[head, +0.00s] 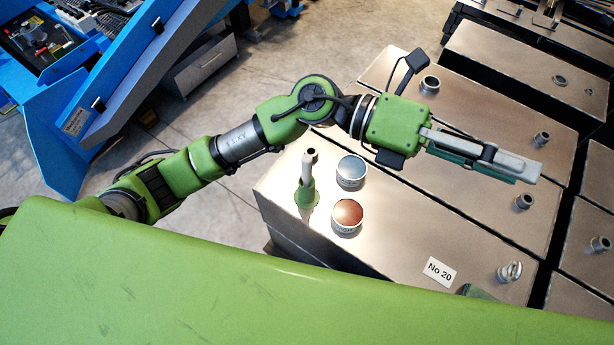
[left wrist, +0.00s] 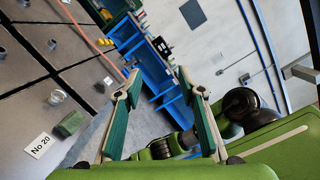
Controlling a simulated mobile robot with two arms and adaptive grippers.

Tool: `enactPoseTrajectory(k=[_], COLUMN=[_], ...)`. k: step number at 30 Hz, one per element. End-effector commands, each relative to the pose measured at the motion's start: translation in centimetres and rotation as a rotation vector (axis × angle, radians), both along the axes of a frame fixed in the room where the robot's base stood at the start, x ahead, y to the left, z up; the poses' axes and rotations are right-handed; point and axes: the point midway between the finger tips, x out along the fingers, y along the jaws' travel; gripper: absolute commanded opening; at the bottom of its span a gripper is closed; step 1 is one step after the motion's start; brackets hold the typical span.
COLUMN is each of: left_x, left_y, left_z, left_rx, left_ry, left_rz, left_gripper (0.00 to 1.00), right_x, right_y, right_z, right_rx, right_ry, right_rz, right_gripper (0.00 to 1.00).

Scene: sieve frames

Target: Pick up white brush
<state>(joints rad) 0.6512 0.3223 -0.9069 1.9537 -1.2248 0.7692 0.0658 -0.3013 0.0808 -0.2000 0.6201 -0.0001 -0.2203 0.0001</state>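A pale, whitish handle (head: 307,166) stands upright in a green, cup-like base (head: 306,195) near the left end of a metal box top. It looks like the white brush, but its bristles cannot be seen. My left gripper (head: 528,168) is well to the right of it, above the box tops, pointing right. In the left wrist view my left gripper (left wrist: 158,77) is open, its green-padded fingers wide apart with nothing between them. The brush does not show in that view. My right gripper is not in view.
A grey-topped round sieve (head: 351,170) and a copper-coloured one (head: 347,213) stand just right of the brush. A "No 20" label (head: 439,271) and a green block (left wrist: 70,123) lie on the box. Metal fittings (head: 510,271) stick up. Blue equipment (head: 60,130) stands at left.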

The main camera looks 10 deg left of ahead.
Motion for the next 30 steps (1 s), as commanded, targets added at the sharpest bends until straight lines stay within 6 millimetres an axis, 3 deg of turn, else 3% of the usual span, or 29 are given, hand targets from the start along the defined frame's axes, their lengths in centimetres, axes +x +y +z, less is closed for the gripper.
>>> enactPoseTrajectory(k=[2, 5, 6, 9, 12, 15, 18, 22, 30], left_x=[-1.0, -0.2, 0.8, 4.3, 7.8, 10.2, 11.4, 11.7, 11.3], left_y=[0.7, 4.2, 6.3, 12.6, 18.7, 23.3, 25.8, 26.8, 27.3], left_z=[-5.1, -11.8, -14.1, -18.1, -19.3, -19.0, -18.5, -19.4, -24.5], left_rx=[0.221, 0.531, 0.662, 0.981, 1.253, 1.445, 1.550, 1.587, 1.582], left_ry=[-0.169, -0.352, -0.414, -0.535, -0.602, -0.630, -0.637, -0.635, -0.633], left_rz=[-0.110, -0.227, -0.265, -0.328, -0.356, -0.362, -0.360, -0.364, -0.366], left_gripper=[0.36, 0.36, 0.36, 0.36, 0.36, 0.36, 0.36, 0.36, 0.36], right_x=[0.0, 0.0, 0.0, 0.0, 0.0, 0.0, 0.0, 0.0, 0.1], right_y=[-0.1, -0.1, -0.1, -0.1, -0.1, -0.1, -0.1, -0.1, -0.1], right_z=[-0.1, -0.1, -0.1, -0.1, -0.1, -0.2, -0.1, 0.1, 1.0], right_rx=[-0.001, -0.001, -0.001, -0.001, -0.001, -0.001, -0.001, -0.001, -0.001], right_ry=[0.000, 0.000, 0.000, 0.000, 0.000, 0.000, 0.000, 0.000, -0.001], right_rz=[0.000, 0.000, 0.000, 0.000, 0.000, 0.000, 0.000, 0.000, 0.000], right_gripper=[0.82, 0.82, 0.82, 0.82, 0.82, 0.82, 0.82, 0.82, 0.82])
